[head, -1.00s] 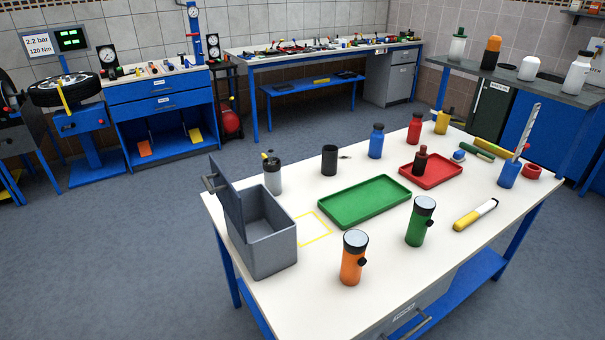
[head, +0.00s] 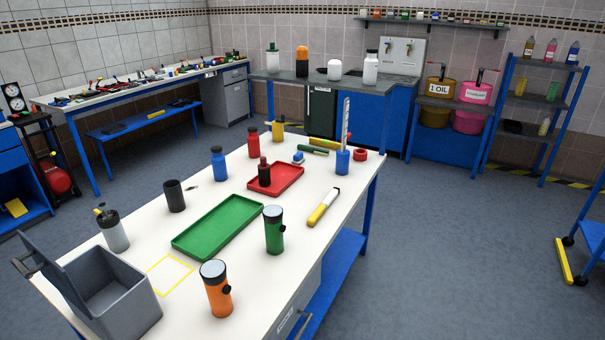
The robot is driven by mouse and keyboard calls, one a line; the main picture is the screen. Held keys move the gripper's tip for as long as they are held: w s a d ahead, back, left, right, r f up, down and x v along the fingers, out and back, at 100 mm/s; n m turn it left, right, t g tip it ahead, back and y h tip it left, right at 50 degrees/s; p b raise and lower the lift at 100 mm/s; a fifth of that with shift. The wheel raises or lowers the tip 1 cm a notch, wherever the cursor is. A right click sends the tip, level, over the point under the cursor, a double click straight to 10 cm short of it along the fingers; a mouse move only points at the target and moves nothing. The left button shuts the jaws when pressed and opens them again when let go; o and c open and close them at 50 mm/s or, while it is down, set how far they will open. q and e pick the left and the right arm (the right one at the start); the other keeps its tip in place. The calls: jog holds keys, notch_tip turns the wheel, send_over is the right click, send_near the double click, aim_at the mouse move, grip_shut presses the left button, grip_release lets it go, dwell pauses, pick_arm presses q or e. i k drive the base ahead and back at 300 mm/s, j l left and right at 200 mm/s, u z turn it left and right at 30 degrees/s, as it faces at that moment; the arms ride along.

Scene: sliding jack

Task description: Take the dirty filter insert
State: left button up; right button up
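Nothing in the head view is clearly marked as the dirty filter insert. A dark open cylinder (head: 174,196) stands upright on the white worktable (head: 300,225), left of the empty green tray (head: 216,227); I cannot tell whether it is the insert. A small dark thing (head: 192,187) lies beside it, too small to make out. A grey bin (head: 110,305) with its lid raised stands at the near left; its visible inside looks empty. Neither of my grippers is in view.
A red tray (head: 290,179) holds a dark red bottle. An orange canister (head: 216,290) and a green canister (head: 274,230) stand along the near edge. A yellow square outline (head: 170,275) is bare. Floor (head: 450,260) right of the table is clear up to a blue cart (head: 592,235).

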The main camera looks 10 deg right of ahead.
aim_at(263, 168)
jog(key=j+u, duration=0.15)
jog(key=u, duration=1.25)
jog(key=i+j+u, duration=0.2)
jog(key=i+j, duration=0.35)
jog(key=j, duration=0.2)
jog(key=i+j+u, duration=0.2)
jog(key=i+j, duration=0.5)
jog(key=i, duration=1.95)
jog(key=i+l+z, duration=0.15)
jog(key=i+z, duration=0.7)
jog(key=i+j+z, duration=0.15)
jog(key=i+z, duration=0.3)
jog(key=i+j+z, duration=0.4)
jog(key=i+l+z, duration=0.25)
jog(key=i+z, duration=0.7)
jog(key=i, duration=0.3)
jog(key=i+j+z, duration=0.25)
jog(key=i+z, duration=0.25)
jog(key=i, duration=0.1)
